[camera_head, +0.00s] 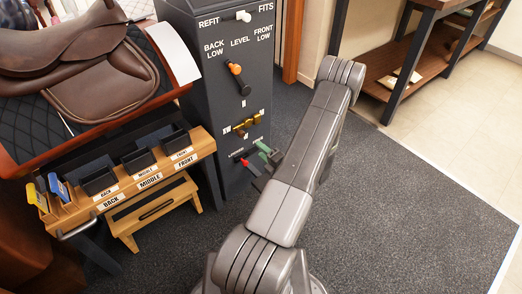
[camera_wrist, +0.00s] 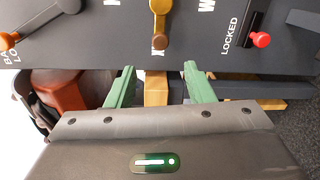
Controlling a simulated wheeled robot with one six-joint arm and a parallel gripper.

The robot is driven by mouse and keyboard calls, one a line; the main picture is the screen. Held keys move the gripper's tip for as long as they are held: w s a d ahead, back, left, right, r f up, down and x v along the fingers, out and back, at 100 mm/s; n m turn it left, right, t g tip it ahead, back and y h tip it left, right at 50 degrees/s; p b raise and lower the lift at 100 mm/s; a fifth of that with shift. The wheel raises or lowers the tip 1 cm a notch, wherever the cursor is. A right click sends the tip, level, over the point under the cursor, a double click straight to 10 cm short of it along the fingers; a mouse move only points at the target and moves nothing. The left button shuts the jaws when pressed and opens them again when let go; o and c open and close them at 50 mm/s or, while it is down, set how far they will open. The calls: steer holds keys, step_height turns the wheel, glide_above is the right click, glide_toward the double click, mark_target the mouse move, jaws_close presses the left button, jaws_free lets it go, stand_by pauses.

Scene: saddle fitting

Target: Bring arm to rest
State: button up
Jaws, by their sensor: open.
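My gripper (camera_head: 266,156) has green fingers and is in front of the lower part of a dark control cabinet (camera_head: 212,110). In the wrist view my gripper (camera_wrist: 160,82) has its two green fingers well apart, with nothing held between them. My grey arm (camera_head: 310,140) reaches up from the bottom of the head view and bends back down toward the cabinet. A red-knobbed lever (camera_wrist: 261,39) by the word LOCKED and a brass lever (camera_wrist: 158,22) are on the panel, apart from the fingers.
The cabinet also has an orange-knobbed lever (camera_head: 235,69) and a white-knobbed lever (camera_head: 243,16). A brown saddle (camera_head: 100,85) rests at left above a wooden rack (camera_head: 205,142) of labelled bins. A wooden bench (camera_head: 412,58) stands back right. Dark carpet (camera_head: 420,200) is clear at right.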

mark_target(242, 136)
steer(key=b+x, duration=0.2)
steer(key=x, duration=1.1)
steer(key=shift+w+a, duration=0.3)
steer(key=f+p+v, duration=0.1)
steer(key=p+v, duration=0.1)
steer(key=v, duration=1.1)
steer(key=x, duration=0.4)
steer(key=b+x, duration=0.1)
steer(key=x, duration=0.3)
steer(key=b+x, duration=0.1)
steer(key=x, duration=0.4)
steer(key=shift+r, duration=0.45)
steer(key=shift+w+f+n+b, duration=0.1)
steer(key=shift+f+n+b, duration=0.2)
steer(key=shift+b, duration=0.1)
steer(key=shift+d+f+n+b, duration=0.1)
steer(key=shift+f+n+b, duration=0.3)
steer(key=shift+n, duration=0.6)
